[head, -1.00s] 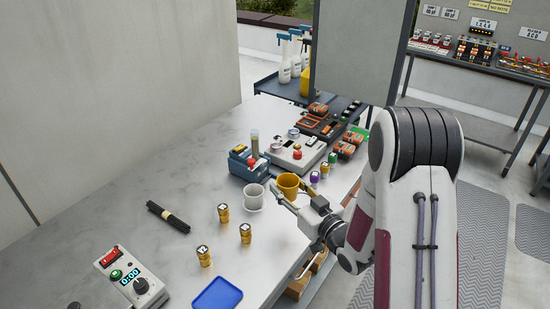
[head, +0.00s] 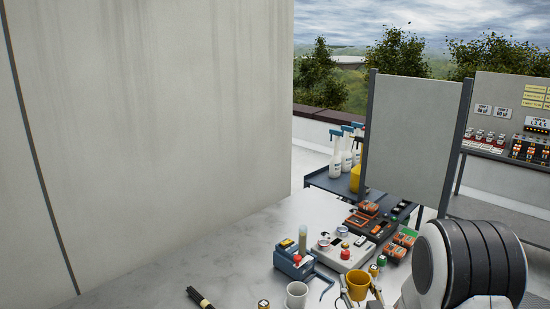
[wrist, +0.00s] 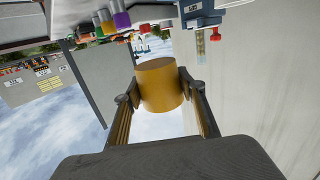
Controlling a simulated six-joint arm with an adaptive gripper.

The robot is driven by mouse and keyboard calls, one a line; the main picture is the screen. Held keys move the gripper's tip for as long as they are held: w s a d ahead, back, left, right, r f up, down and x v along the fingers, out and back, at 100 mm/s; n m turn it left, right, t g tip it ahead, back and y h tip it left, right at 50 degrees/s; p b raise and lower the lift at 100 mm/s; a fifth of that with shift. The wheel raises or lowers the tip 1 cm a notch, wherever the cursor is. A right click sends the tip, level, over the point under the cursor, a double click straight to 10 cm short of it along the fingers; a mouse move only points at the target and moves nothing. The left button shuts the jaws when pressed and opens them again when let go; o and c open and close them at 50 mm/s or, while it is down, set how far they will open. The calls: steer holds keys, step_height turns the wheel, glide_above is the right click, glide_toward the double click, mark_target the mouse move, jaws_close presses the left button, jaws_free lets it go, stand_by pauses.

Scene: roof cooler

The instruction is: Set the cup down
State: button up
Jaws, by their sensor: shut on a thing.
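A yellow cup (head: 357,286) stands out near the bottom edge of the head view, right of a white cup (head: 297,294), with a gap between them. My gripper (head: 346,294) is at the yellow cup; most of it lies below the picture's edge. In the wrist view, which is upside down, the yellow cup (wrist: 160,87) sits between the two fingers of my gripper (wrist: 160,92), which is shut on it. Whether the cup's base touches the table (head: 230,240) cannot be told.
A blue device (head: 294,262) and a grey control box (head: 343,250) stand behind the cups. Small bottles (head: 375,271) are close to the yellow cup's right. A black baton (head: 200,298) lies at the left. The table's left part is bare.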

steer(key=shift+s+a+r+h, duration=0.15)
steer(key=shift+a+r+h, duration=0.05)
steer(key=shift+r+h, duration=0.2)
steer(key=shift+s+a+r+m, duration=0.1)
steer(key=shift+a+r+m, duration=0.05)
steer(key=shift+a+r, duration=0.4)
steer(key=shift+s+a+r+m, duration=0.15)
steer(key=shift+a+r, duration=0.15)
steer(key=shift+a, duration=0.35)
steer(key=shift+a+r, duration=0.2)
steer(key=shift+a, duration=0.4)
steer(key=shift+d, duration=0.15)
